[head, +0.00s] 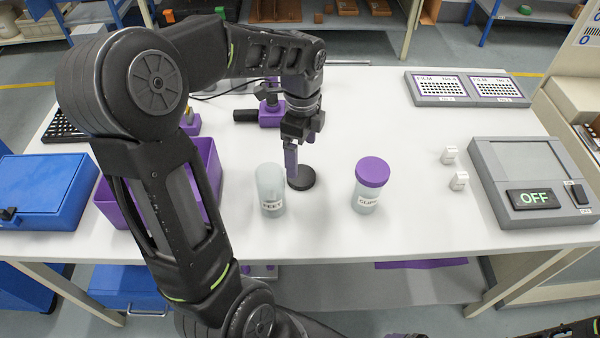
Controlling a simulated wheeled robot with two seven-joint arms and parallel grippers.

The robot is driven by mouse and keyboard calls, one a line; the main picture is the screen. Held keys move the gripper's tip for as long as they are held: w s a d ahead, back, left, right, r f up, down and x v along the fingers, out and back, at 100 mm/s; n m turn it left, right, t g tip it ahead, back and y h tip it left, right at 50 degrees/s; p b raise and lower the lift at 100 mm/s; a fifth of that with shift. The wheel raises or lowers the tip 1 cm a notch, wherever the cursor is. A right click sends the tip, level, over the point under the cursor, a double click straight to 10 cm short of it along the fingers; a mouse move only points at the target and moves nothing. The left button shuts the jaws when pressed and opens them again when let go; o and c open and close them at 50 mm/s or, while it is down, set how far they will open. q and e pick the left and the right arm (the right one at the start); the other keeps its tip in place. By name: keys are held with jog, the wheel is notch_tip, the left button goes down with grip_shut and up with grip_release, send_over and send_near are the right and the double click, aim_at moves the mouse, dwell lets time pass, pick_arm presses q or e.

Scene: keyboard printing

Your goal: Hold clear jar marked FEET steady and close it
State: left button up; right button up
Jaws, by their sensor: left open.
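The clear jar marked FEET (271,192) stands upright on the white table, with no lid seen on its top. A round black lid (303,181) lies flat on the table just right of the jar. My left gripper (291,172) points down at the lid, with its fingers at the lid's left and back side. It is open; I cannot tell whether a finger touches the lid. The fingers are beside the jar, not around it. My right gripper is not in view.
A second jar (366,198) with a purple lid (373,171) stands to the right. Two small white blocks (459,181) and a grey device reading OFF (540,210) are further right. A purple bin (208,160) and blue case (42,190) stand left. The table's centre right is clear.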

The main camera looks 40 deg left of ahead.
aim_at(301, 175)
pick_arm(q)
jog(key=shift+f, duration=1.35)
jog(key=shift+a+f+p, duration=0.1)
jog(key=shift+f+p, duration=0.25)
jog(key=shift+f, duration=2.25)
jog(key=c, duration=1.4)
